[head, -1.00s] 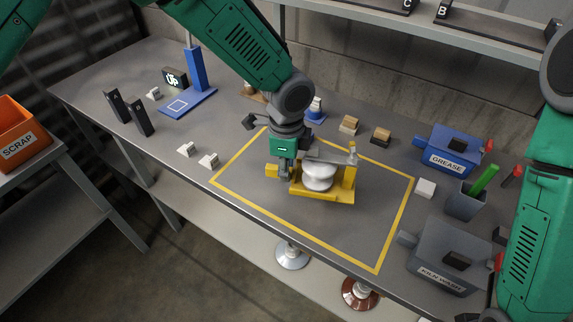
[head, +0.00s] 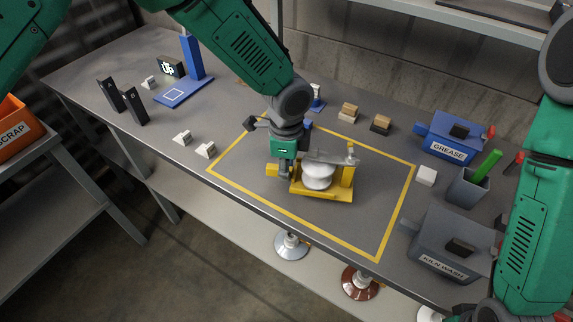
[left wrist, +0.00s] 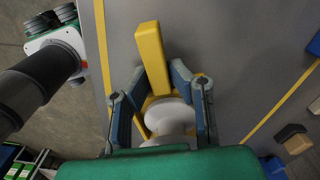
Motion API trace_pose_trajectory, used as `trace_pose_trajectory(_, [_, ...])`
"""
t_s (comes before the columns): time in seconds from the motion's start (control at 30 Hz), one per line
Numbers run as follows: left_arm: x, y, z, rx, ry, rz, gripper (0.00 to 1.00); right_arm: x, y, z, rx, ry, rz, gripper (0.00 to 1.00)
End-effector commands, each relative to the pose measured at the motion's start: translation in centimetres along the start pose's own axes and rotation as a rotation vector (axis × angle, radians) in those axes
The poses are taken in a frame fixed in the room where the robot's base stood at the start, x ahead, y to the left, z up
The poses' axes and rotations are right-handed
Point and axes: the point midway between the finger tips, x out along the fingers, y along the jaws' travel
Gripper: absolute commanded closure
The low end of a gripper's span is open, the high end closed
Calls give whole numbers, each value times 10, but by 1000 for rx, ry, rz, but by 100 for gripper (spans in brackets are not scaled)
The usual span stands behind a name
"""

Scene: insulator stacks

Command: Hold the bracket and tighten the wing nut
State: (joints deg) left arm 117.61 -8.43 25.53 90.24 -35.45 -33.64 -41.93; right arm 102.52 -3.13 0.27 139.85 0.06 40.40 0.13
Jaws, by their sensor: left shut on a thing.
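The yellow bracket (head: 345,187) stands inside the yellow outline on the table, with a white insulator (head: 318,176) in it and a grey bar across its top. A small upright fitting, apparently the wing nut (head: 352,149), sits at the bar's right end. My left gripper (head: 285,169) is at the bracket's left end, shut on it. In the left wrist view its fingers (left wrist: 164,105) lie either side of the yellow bracket (left wrist: 152,60), with the white insulator (left wrist: 168,115) close below. The right arm hangs at the right edge of the head view; its gripper is not clearly visible.
A blue GREASE box (head: 449,141), a grey KILN WASH box (head: 446,248) and a grey cup (head: 468,187) with a green stick stand at the right. Small white blocks (head: 205,150) and a blue stand (head: 192,70) are at the left. The outlined area's front is clear.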

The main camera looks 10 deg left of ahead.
Motion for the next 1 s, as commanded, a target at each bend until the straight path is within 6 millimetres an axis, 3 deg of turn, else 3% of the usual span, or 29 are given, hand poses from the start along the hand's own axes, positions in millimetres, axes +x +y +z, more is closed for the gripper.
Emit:
trace_pose_trajectory(0.53, [23, 0, -3, 0, 1, -2, 100, 12, 0, 1, 0, 0, 0, 60])
trace_pose_trajectory(1.0, [26, -1, -3, -1, 1, -3, 100, 12, 0, 1, 0, 0, 0, 60])
